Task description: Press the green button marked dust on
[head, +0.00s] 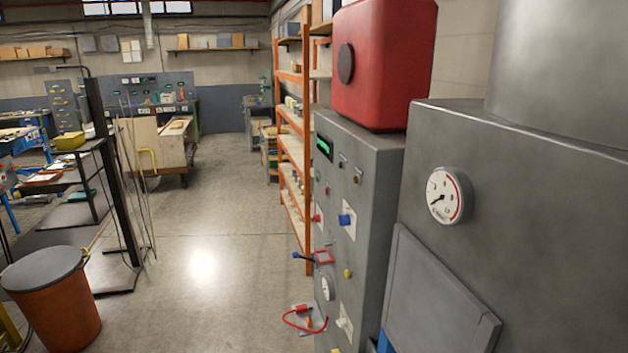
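A grey control cabinet (376,200) stands right of centre, its panel seen at a steep angle. The panel carries a green lit display (324,147), a blue knob (346,219), a red knob (316,217), a yellow button (348,273) and several small buttons. I cannot make out which is the green button marked dust on; labels are too small to read. Neither of my grippers is in view.
A grey machine with a round gauge (447,195) fills the right side. A red box (384,62) sits on the cabinet. An orange shelf (293,140) stands behind. A lidded orange bin (52,300) is front left. The middle floor (200,262) is clear.

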